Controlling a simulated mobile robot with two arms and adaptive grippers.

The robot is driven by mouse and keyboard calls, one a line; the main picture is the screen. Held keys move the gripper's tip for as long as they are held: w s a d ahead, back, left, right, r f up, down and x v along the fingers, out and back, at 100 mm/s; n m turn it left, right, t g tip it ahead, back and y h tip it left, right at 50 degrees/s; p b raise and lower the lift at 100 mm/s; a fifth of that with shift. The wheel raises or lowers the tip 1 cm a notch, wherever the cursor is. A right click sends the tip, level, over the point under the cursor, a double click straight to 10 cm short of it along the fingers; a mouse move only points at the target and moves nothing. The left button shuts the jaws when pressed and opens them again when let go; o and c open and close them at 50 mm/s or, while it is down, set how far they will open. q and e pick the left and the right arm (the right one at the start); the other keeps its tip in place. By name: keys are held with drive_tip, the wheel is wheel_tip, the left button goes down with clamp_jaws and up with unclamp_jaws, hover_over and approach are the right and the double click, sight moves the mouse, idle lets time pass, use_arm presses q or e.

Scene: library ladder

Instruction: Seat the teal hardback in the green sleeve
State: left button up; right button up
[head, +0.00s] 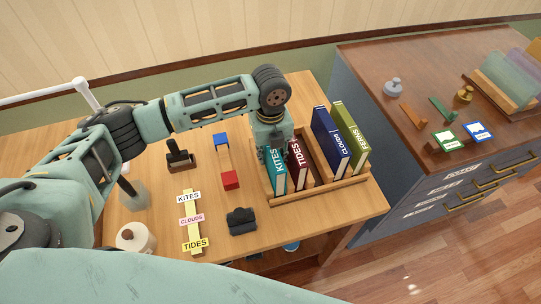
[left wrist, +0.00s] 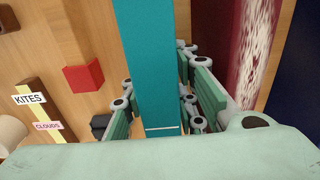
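The teal hardback (head: 278,178), with KITES on its spine, stands at the left end of the wooden book rack (head: 322,190). My left gripper (head: 271,148) has come down over its top. In the left wrist view the teal hardback (left wrist: 152,70) lies between my left fingers (left wrist: 158,100), which appear shut on it from both sides. A translucent green sleeve (head: 508,78) stands in a wooden holder on the brown cabinet at the far right. My right gripper is not in view.
The maroon TIDES book (head: 298,166) stands close to the right of the teal one, with CLOUDS (head: 330,142) and FERNS (head: 350,135) beyond.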

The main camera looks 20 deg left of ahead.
use_arm(q)
clamp_jaws()
drive_tip(key=shift+r, duration=0.1)
